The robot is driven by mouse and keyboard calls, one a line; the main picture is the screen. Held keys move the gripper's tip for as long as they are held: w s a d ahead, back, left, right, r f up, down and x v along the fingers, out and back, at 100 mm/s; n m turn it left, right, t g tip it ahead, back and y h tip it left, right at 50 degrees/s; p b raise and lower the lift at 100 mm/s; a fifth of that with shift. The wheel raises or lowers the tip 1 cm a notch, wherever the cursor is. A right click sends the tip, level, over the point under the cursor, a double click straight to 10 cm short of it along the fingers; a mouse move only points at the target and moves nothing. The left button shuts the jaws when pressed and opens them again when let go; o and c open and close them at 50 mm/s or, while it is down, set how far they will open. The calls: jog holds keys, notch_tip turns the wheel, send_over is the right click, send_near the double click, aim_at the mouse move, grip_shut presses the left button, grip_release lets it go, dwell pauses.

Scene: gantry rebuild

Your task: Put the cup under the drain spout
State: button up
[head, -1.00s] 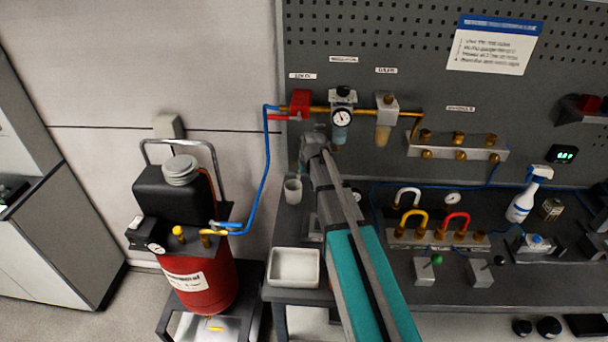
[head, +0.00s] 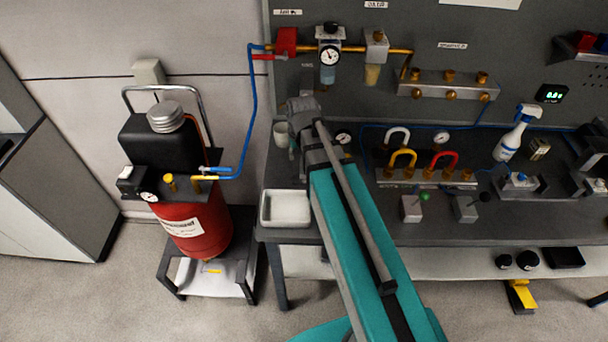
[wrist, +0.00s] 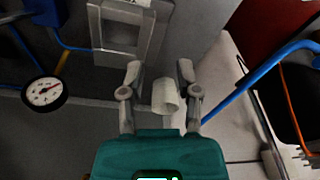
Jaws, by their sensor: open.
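The cup (head: 281,134) is small and pale, upright at the left end of the dark bench, behind a white tray. In the wrist view the cup (wrist: 167,97) shows between my two fingers, closer to the right one. My gripper (wrist: 158,68) is open, its fingers apart on either side of the cup in the picture; I cannot tell if they touch it. In the head view my gripper (head: 294,142) is just right of the cup, partly hidden by my arm. A small fitting (head: 208,260) under the red tank may be the drain spout; I cannot be sure.
The red tank (head: 200,232) stands on a low stand (head: 242,250) left of the bench. A blue hose (head: 254,110) runs from it to the wall piping. The white tray (head: 286,221) is at the bench's front left. A gauge (wrist: 45,91) shows in the wrist view.

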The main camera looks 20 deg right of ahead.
jog(key=s+a+g, duration=0.1)
jog(key=s, duration=0.9)
jog(key=shift+s+g, duration=0.2)
jog(key=shift+g, duration=0.2)
jog(key=shift+f, duration=0.1)
dwell(0.8)
jog(key=shift+c, duration=0.3)
